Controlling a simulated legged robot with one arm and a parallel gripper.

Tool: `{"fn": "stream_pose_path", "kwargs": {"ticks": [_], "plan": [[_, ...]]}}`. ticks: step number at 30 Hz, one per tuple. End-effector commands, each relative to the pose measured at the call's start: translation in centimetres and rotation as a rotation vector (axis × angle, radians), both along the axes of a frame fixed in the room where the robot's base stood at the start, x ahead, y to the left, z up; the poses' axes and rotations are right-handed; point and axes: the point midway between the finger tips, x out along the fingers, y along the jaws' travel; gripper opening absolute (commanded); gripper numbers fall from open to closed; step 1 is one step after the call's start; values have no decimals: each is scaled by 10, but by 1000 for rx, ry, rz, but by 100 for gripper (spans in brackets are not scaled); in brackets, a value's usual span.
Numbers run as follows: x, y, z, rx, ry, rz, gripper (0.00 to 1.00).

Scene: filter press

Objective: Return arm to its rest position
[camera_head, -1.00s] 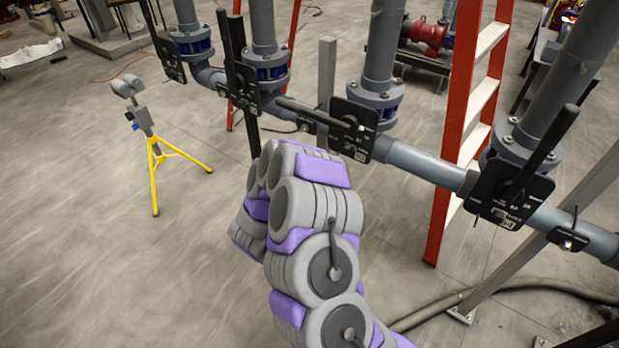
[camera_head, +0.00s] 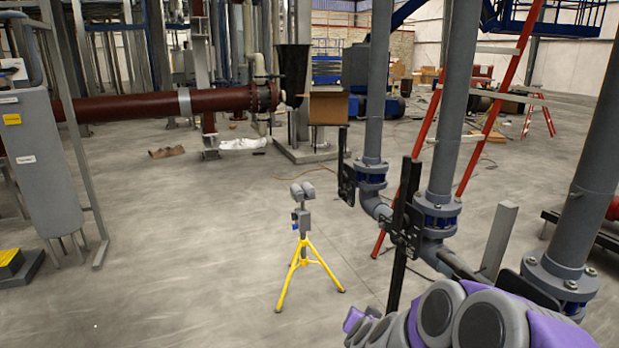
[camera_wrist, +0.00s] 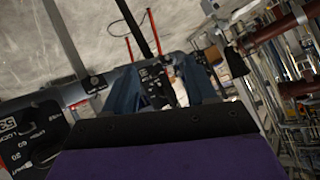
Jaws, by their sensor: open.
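My arm, grey and purple, shows at the lower right of the head view, low in front of the grey pipes. My gripper (camera_wrist: 160,86) is seen in the wrist view, with two blue fingers spread apart. It appears open and empty. A black valve plate (camera_wrist: 153,78) with white marks shows between the fingers, seemingly beyond them; the distance cannot be told. A dark lever rises from near this plate. The gripper itself cannot be made out in the head view.
Grey pipes (camera_head: 455,110) with black valve handles (camera_head: 403,225) stand close on the right. A yellow tripod (camera_head: 302,262) stands mid-floor. A red ladder (camera_head: 428,125) is behind the pipes. A grey cabinet (camera_head: 35,160) is at left. Open floor lies around the tripod.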

Motion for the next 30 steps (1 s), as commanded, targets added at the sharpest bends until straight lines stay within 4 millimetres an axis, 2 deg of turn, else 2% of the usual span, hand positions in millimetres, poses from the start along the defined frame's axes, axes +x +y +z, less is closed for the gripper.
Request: {"fn": "stream_pose_path", "kwargs": {"ticks": [1,3,6,9,13,17,24,27,30], "plan": [[-8,15,12,24,17,64,56],[-24,37,23,56,63,158,56],[-54,62,35,81,139,281,56],[-92,78,44,88,235,392,56],[-149,86,50,70,380,502,56],[-212,78,54,31,547,574,56],[-332,34,62,-56,884,583,56],[-372,16,67,-79,995,555,56],[-399,3,71,-93,1075,527,56]]}}
